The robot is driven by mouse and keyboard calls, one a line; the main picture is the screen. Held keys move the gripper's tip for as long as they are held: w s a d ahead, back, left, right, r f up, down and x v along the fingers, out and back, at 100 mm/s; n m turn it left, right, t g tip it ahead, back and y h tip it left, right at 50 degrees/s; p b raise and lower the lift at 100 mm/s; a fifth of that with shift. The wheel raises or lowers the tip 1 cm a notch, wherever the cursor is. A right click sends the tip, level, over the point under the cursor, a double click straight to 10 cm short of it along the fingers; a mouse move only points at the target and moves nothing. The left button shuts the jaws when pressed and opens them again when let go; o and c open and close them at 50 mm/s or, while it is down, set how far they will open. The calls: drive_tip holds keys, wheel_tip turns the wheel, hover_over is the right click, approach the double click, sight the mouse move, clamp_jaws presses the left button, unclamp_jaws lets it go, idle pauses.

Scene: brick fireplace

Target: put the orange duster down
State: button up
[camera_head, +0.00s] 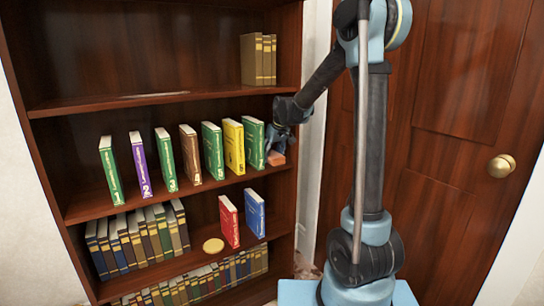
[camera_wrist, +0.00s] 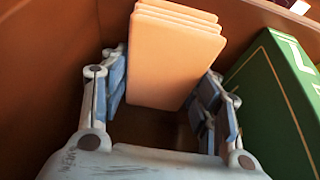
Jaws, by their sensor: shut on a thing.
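The orange duster (camera_head: 276,158) is at the right end of the middle shelf (camera_head: 95,206), beside the green book at the end of the row. In the wrist view it is a pale orange block (camera_wrist: 172,58) with layered edges on top. My gripper (camera_head: 277,148) has its fingers on either side of the duster and is shut on it. The finger pads also show in the wrist view (camera_wrist: 163,88). The duster's underside is hidden, so I cannot tell whether it touches the shelf.
A green book (camera_head: 254,142) stands close to the duster, and it also shows in the wrist view (camera_wrist: 275,105). Several numbered books stand left of it. A red book (camera_head: 229,220), a blue book (camera_head: 255,213) and a round yellow disc (camera_head: 213,245) are on the shelf below.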

drive_tip(key=o, duration=0.9)
drive_tip(key=shift+f, duration=0.1)
drive_tip(key=shift+o, duration=0.2)
drive_tip(key=shift+s+r, duration=0.1)
drive_tip(key=shift+r, duration=0.45)
drive_tip(key=s+d+m+h, duration=0.1)
drive_tip(key=s+d+m, duration=0.1)
drive_tip(key=s+d, duration=0.9)
drive_tip(key=s+d+m, duration=0.1)
drive_tip(key=s+d, duration=0.6)
drive_tip(key=s, duration=0.8)
drive_tip(key=s+d+f+m, duration=0.1)
drive_tip(key=s+d+f, duration=0.2)
drive_tip(key=s, duration=0.4)
drive_tip(key=s+d+f+m+g+h, duration=0.1)
drive_tip(key=s+d+f+m, duration=0.1)
drive_tip(key=s+f, duration=0.3)
drive_tip(key=s+d, duration=0.1)
drive_tip(key=s, duration=0.1)
drive_tip(key=shift+s+m+g+h, duration=0.3)
